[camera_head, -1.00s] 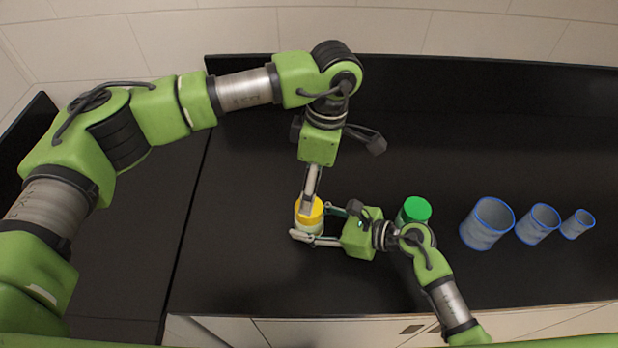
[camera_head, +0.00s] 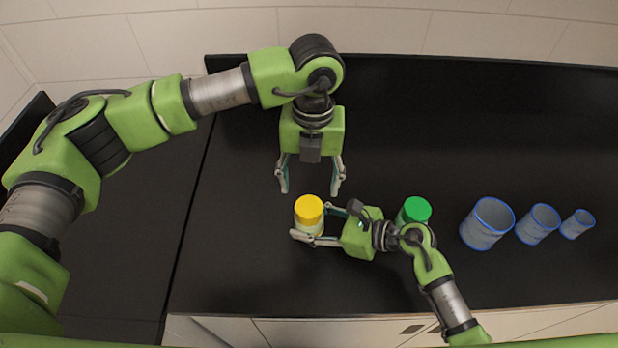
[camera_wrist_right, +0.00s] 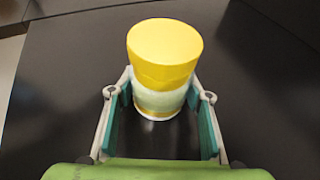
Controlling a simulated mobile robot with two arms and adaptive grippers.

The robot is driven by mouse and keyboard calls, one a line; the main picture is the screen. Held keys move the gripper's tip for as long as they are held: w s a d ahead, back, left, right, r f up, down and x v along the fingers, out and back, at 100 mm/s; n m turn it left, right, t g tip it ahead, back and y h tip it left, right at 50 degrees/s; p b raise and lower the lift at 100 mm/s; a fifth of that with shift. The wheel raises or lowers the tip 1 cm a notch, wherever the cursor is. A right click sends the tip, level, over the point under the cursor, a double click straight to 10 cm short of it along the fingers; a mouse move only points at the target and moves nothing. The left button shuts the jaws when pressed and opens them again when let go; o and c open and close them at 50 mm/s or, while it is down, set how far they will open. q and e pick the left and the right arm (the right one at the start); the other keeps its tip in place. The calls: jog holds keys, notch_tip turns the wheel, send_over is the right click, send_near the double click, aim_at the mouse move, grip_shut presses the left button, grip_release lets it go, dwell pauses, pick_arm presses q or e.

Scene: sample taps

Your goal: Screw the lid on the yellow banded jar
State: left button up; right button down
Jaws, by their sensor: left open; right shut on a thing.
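The yellow banded jar (camera_head: 308,226) stands upright on the black counter with a yellow lid (camera_head: 309,208) on top. In the right wrist view the jar (camera_wrist_right: 158,101) has a pale body, and the yellow lid (camera_wrist_right: 165,50) sits on it; the lid looks level, but I cannot tell how tight it is. My right gripper (camera_head: 318,224) is shut on the jar's body from the right side, one finger on each side. My left gripper (camera_head: 310,188) is open and empty, behind and apart from the jar, fingers pointing toward it.
A green-lidded jar (camera_head: 414,212) stands right of my right gripper, partly hidden by my right arm. Three grey, blue-rimmed beakers of falling size (camera_head: 487,224), (camera_head: 538,224), (camera_head: 577,224) stand farther right. The counter (camera_head: 240,240) left of the jar is clear.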

aim_at(309, 206)
pick_arm(q)
jog(key=n, duration=0.5)
jog(key=shift+a+r, duration=0.1)
jog(key=shift+r, duration=0.15)
jog(key=shift+f, duration=4.05)
jog(key=c, duration=1.2)
